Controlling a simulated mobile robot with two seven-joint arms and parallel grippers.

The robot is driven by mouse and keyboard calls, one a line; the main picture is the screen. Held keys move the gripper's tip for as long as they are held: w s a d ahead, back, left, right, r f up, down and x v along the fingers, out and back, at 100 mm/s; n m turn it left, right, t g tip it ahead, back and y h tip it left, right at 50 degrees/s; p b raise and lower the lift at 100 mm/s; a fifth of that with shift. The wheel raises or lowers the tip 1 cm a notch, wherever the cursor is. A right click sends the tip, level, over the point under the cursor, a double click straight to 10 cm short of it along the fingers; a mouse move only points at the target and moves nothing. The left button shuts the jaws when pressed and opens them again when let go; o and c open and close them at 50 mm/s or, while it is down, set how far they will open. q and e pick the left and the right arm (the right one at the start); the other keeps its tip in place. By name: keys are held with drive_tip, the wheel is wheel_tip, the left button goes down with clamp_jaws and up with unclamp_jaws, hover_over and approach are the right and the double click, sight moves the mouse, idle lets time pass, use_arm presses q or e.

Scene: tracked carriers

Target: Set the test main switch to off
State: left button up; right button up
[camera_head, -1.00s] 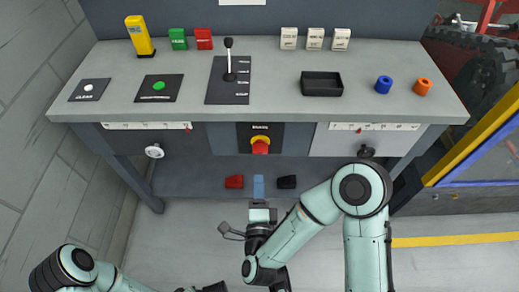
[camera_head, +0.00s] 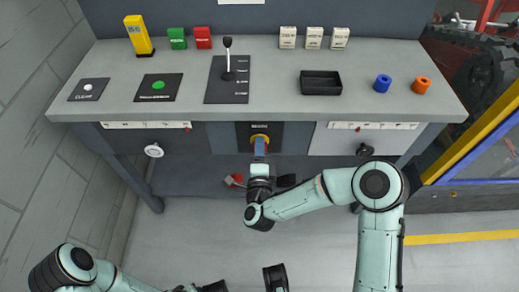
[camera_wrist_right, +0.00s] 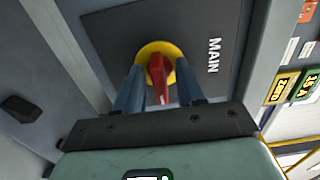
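The main switch is a red handle on a yellow disc (camera_head: 260,138), on a black plate marked MAIN on the desk front. In the right wrist view the red handle (camera_wrist_right: 158,76) sits upright in the picture over the yellow disc. My right gripper (camera_wrist_right: 160,92) is open in front of the switch, one blue finger on each side of the handle, with a gap showing. In the head view my right gripper (camera_head: 260,148) covers the handle's lower part. My left arm shows at the bottom left; its fingertips are not visible.
A red pedal-like block (camera_head: 235,180) and a black one (camera_head: 287,180) lie below the switch, beside my right wrist.

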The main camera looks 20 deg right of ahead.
clamp_jaws()
